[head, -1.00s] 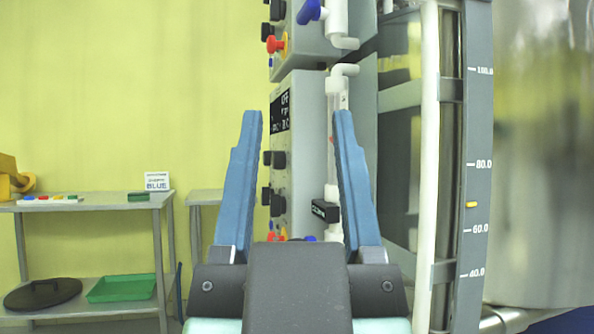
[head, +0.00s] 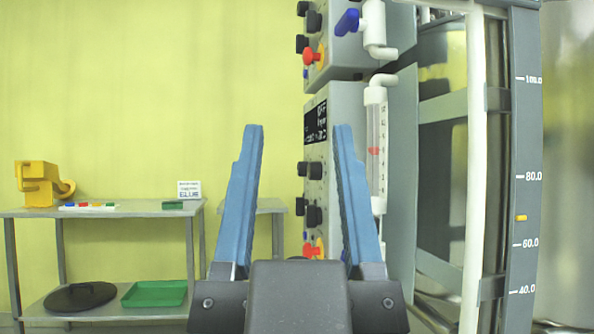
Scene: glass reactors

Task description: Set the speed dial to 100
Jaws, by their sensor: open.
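The box's side carries dark knobs, an upper one (head: 314,171) and a lower one (head: 313,215). A red button on yellow (head: 313,249) sits below them. I cannot tell which knob is the speed dial or where it points. The right finger stands in front of part of the box. No contact with a knob shows.
A second box (head: 340,55) with knobs and a blue valve handle (head: 347,22) is above. A flow tube (head: 376,140), white pipe (head: 474,170) and scale (head: 524,170) stand right. A left table (head: 120,209) holds a yellow machine (head: 40,182). Open wall space lies left.

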